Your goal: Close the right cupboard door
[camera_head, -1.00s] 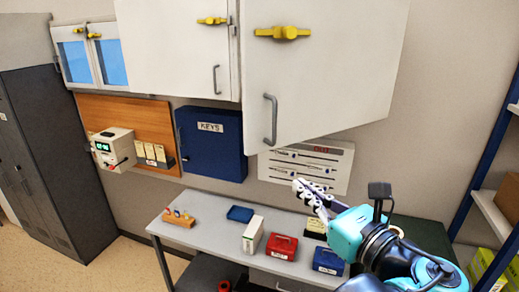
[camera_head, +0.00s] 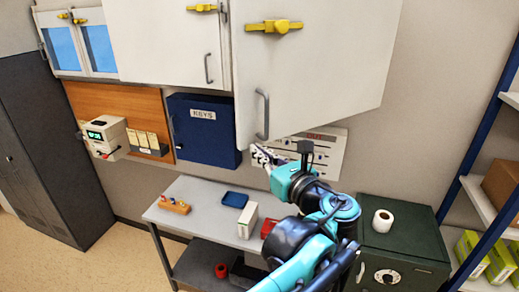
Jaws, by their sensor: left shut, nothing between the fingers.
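The right cupboard door (camera_head: 320,75) is a white panel at the top of the head view. It stands partly open, its left, handle-side edge swung out toward me. It has a grey vertical handle (camera_head: 263,116) low on its left side and a yellow latch (camera_head: 274,27) above. My left gripper (camera_head: 257,153) is shut and empty, just under the door's lower edge, below the handle. Its fingertips look close to the edge; I cannot tell whether they touch it. My right gripper is out of view.
The neighbouring white cupboard door (camera_head: 168,45) is to the left. A blue key cabinet (camera_head: 203,132) hangs below it. A grey table (camera_head: 200,212) with small boxes stands under my arm. A green safe (camera_head: 405,235) with a white roll and a shelf rack (camera_head: 480,200) are at right.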

